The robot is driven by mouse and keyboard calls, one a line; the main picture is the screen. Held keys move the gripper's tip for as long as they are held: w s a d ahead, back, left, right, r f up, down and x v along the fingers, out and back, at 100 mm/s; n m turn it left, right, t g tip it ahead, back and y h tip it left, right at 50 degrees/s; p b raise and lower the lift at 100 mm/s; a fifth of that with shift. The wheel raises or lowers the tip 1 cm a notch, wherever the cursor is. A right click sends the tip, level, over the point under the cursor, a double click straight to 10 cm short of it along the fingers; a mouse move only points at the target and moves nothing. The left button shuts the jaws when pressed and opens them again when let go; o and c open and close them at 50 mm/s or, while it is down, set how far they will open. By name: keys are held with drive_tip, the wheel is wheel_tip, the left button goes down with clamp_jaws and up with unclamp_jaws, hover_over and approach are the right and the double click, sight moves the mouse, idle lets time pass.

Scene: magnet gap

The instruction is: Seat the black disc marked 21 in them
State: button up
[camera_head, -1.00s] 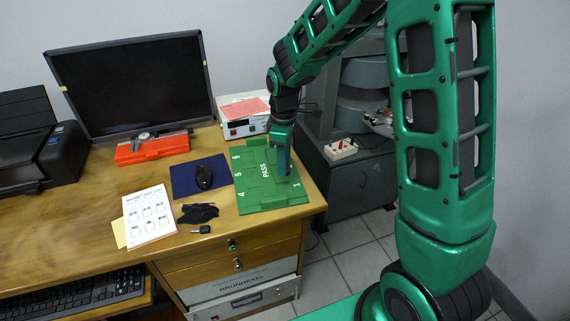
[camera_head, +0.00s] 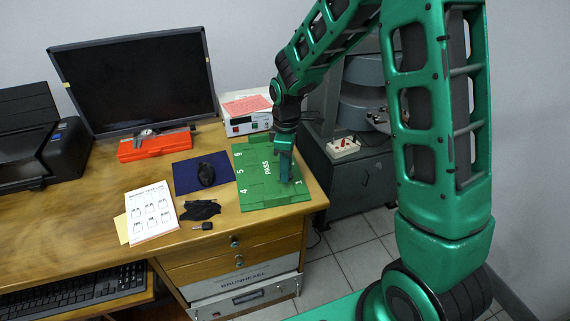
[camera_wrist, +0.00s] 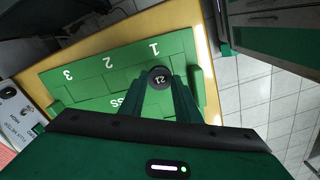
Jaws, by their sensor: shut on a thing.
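The black disc marked 21 (camera_wrist: 159,78) sits between the tips of my gripper (camera_wrist: 168,88) in the wrist view. Its pale number faces the camera. My gripper is shut on it, over the green board (camera_wrist: 110,72) near the printed number 1. In the head view my gripper (camera_head: 285,180) is low over the right part of the green board (camera_head: 255,201), right of the word PASS. The fingers hide the disc there. I cannot tell whether the disc touches the board.
A blue mat (camera_head: 184,180) with a black mouse-like object (camera_head: 206,174) lies left of the board. The desk ends just right of the board.

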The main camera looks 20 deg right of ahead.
drive_tip(key=shift+f, duration=1.55)
drive_tip(key=shift+f, duration=0.1)
drive_tip(key=o, duration=1.1)
drive_tip(key=c, duration=0.6)
drive_tip(key=shift+o, duration=0.2)
drive_tip(key=shift+r, duration=2.25)
drive_tip(key=shift+o, duration=0.6)
drive_tip(key=o, duration=0.4)
drive_tip(key=shift+o, duration=0.2)
drive_tip(key=shift+r, duration=0.1)
